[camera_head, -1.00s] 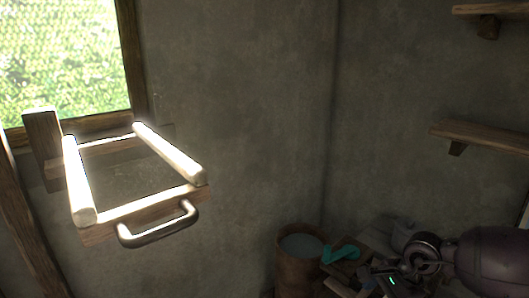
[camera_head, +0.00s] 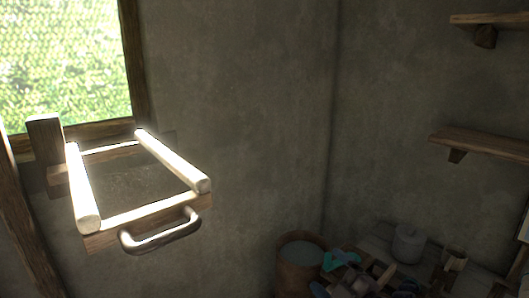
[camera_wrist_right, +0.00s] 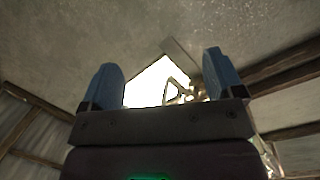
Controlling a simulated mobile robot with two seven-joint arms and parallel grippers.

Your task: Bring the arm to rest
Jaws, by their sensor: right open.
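My right gripper (camera_wrist_right: 162,65) shows in the right wrist view. Its two blue fingers stand wide apart with nothing held between them. A bright opening to the outside lies beyond the gap. In the head view, small bluish shapes among the dim clutter at the bottom edge may be my right fingertips; I cannot tell for sure. The rest of my right arm is out of the head view. My left gripper is not in view.
A wooden frame (camera_head: 148,215) with pale side rails and a metal handle (camera_head: 160,236) juts out at left, below the window. A round bin (camera_head: 298,262) stands beside cluttered items and a teal object (camera_head: 341,260). A shelf (camera_head: 483,140) is on the right wall.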

